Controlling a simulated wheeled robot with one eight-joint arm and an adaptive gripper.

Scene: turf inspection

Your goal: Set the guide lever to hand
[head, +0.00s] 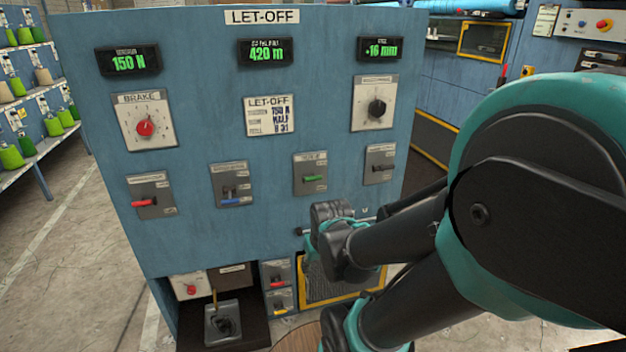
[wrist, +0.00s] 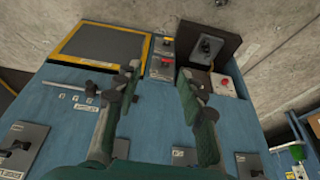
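I cannot read which lever is labelled guide. The blue panel carries a red-handled lever (head: 145,203), a blue-handled lever (head: 232,200), a green-handled lever (head: 314,178) and a black-handled lever (head: 380,168). Below are a small red lever (head: 277,283), a small yellow-plated lever (head: 279,302) and an upright lever (head: 215,310) on a dark ledge. The wrist view shows the small levers (wrist: 164,48) and the dark ledge's lever (wrist: 208,44) beyond my fingers. My gripper (wrist: 158,78) is open and empty, fingers apart. In the head view my gripper (head: 322,238) is before the panel's lower right, fingertips partly hidden.
The panel also has a red brake knob (head: 145,128), a black dial (head: 377,108) and displays above. A yellow-framed dark mesh (head: 335,285) is low on the right. A thin rod (wrist: 65,90) sticks out near my gripper. Spool shelves (head: 30,100) stand left; floor there is clear.

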